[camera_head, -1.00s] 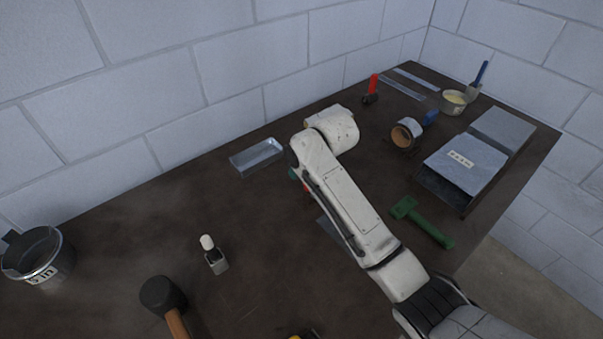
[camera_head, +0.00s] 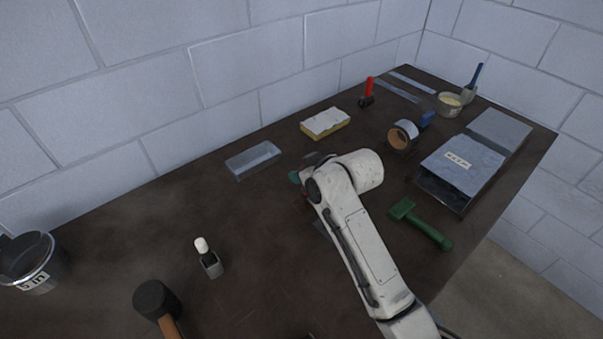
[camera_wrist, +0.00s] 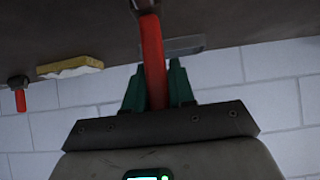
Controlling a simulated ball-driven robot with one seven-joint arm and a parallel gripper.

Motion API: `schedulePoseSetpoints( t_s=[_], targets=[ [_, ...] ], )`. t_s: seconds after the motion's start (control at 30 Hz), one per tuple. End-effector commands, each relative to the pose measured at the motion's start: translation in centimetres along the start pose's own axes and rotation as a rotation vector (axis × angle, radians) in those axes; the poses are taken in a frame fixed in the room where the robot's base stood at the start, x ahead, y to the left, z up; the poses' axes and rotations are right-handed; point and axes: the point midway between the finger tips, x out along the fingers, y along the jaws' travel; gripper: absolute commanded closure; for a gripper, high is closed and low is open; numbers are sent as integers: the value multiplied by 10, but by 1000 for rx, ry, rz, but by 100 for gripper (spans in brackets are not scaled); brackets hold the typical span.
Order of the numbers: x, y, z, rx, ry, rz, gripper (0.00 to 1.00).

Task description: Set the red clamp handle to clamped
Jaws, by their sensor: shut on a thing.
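The red clamp handle (camera_wrist: 152,60) runs between the two green fingers of my gripper (camera_wrist: 156,82) in the wrist view. The fingers are shut on it, and its upper end meets a grey metal part at the top edge of that view. In the head view my arm hides the handle, and only a bit of a green finger (camera_head: 294,177) shows at the left of my wrist. How far the clamp is turned cannot be told.
A yellow-and-white sponge (camera_head: 325,123), a grey metal tray (camera_head: 253,159) and a red-handled tool (camera_head: 368,90) lie behind. A green tool (camera_head: 422,225), a tape roll (camera_head: 401,136) and a grey metal duct (camera_head: 461,164) are at right. A black mallet (camera_head: 157,300) lies front left.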

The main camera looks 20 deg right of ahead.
Motion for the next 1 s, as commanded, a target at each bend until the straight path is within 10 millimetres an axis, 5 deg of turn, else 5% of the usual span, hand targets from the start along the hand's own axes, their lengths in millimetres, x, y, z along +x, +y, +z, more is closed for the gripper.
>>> schedulePoseSetpoints(
  t_s=[0.13,0.17,0.37,0.73,1.0],
  targets=[
    [0,1,-1,-1,1,1,100],
    [0,1,-1,-1,1,1,73],
    [0,0,-1,0,0,1,55],
    [-8,0,-1,0,2,0,55],
    [-53,1,0,1,4,1,55]
  ],
)
